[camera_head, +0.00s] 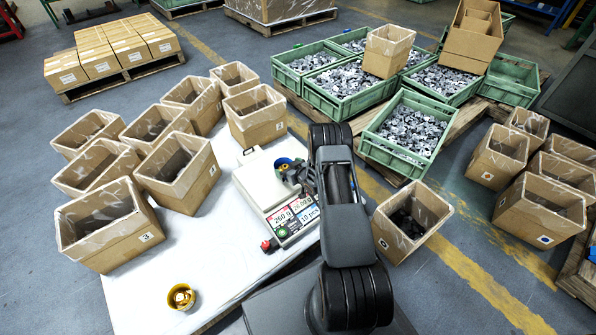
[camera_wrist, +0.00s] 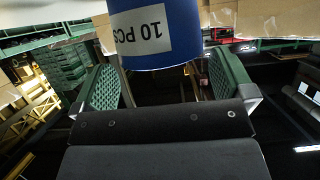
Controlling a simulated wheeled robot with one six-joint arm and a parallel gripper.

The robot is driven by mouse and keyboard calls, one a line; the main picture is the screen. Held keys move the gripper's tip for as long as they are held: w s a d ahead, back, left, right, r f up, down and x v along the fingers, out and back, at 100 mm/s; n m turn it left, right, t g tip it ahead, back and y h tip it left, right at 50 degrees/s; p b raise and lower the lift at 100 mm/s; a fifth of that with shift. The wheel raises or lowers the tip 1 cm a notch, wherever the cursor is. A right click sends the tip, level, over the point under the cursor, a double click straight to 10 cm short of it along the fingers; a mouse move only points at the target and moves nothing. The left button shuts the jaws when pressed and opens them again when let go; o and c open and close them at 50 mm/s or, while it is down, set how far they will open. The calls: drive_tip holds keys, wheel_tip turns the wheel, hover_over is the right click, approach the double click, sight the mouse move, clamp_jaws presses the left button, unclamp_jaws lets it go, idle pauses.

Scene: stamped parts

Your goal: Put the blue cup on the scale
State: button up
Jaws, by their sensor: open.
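The blue cup (camera_head: 284,163) appears to stand on the pale top of the scale (camera_head: 257,187), with something yellowish inside it. The scale's display (camera_head: 293,217) seems to read 260 g and 10 pcs. My gripper (camera_head: 294,176) is beside the cup, on its near right side, and partly hides it. In the wrist view, the blue cup (camera_wrist: 155,45) with its upside-down "10 PCS" label is just beyond the green finger pads. My gripper (camera_wrist: 163,82) is open there, with a gap between the pads and nothing clasped. The cup's underside is hidden.
A yellow cup (camera_head: 182,297) stands on the white table (camera_head: 225,245) at the front left. Cardboard boxes (camera_head: 108,225) crowd the table's left side, and another box (camera_head: 258,114) stands behind the scale. A box (camera_head: 411,222) is right of my arm. Green crates (camera_head: 405,138) hold metal parts.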

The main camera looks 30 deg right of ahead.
drive_tip(key=p+v, duration=0.2)
drive_tip(key=v, duration=0.6)
drive_tip(key=s+a+r+g+h, duration=0.1)
drive_tip(key=a+r+g+h, duration=0.1)
drive_tip(key=r, duration=0.8)
drive_tip(key=a+r+g+h, duration=0.1)
drive_tip(key=r+g+h, duration=0.15)
drive_tip(key=r, duration=0.75)
drive_tip(key=s+a+r+g, duration=0.2)
drive_tip(key=s+a+r, duration=0.2)
drive_tip(key=s, duration=0.3)
drive_tip(key=s+a+r+m+g+y, duration=0.1)
drive_tip(key=s+a+r, duration=0.3)
drive_tip(key=s, duration=0.4)
drive_tip(key=s+a+r+m+g+y, duration=0.1)
drive_tip(key=s+a+r+g, duration=0.2)
drive_tip(key=s, duration=0.5)
drive_tip(key=shift+a+r, duration=0.45)
drive_tip(key=shift+r, duration=0.45)
